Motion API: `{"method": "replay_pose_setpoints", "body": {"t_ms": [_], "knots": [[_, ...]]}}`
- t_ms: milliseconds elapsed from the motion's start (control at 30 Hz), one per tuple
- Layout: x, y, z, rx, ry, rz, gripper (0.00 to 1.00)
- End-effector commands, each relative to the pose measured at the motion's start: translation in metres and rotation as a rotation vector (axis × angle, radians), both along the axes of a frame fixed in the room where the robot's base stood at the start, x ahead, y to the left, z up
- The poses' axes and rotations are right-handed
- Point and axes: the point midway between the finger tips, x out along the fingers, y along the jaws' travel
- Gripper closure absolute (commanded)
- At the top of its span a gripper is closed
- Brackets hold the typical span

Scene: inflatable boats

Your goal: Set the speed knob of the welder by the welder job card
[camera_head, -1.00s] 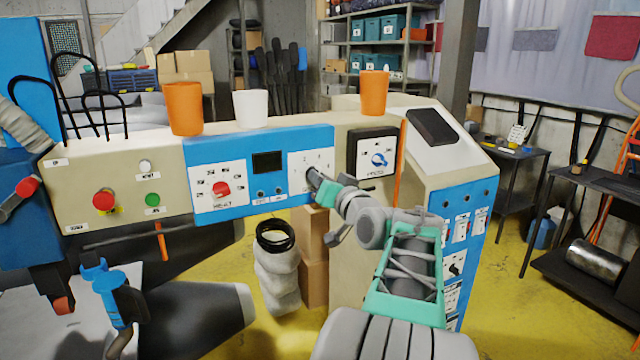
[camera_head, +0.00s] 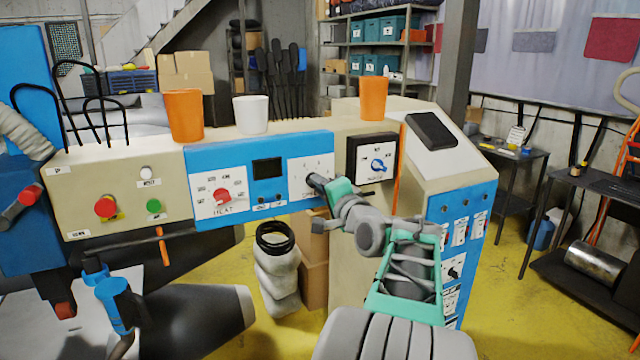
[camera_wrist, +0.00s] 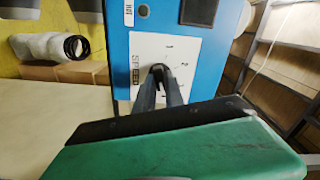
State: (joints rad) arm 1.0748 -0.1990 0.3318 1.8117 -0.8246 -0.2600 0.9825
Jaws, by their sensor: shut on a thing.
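The welder's blue control panel (camera_head: 255,220) faces me on the beige machine body. My gripper (camera_head: 314,179) reaches its right-hand white dial plate (camera_head: 312,160). In the wrist view, the gripper (camera_wrist: 160,72) is shut at the middle of the speed dial plate (camera_wrist: 143,48), whose label is partly covered. The red heat knob (camera_head: 222,196) is on the left dial plate. A dark display (camera_head: 267,167) sits between the plates. I cannot make out a job card.
A black box with a blue knob (camera_head: 378,165) is right of the panel. Orange cups (camera_head: 185,116) (camera_head: 373,98) and a white cup (camera_head: 252,114) stand on top of the machine. A red button (camera_head: 105,206) and a green button (camera_head: 154,206) are at the left.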

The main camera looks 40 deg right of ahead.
Motion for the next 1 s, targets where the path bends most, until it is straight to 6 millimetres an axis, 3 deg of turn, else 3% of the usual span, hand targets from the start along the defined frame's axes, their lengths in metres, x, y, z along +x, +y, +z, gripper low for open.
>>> {"method": "replay_pose_setpoints", "body": {"t_ms": [667,700,933,1000], "knots": [[-0.0001,-0.0002,0.0001,0.069,-0.021,0.0,1.0],[0.0,-0.0001,0.0,0.069,-0.021,0.0,0.85],[0.0,-0.0001,0.0,0.068,-0.02,0.0,0.66],[0.0,-0.0001,0.0,0.068,-0.02,0.0,0.65]]}}
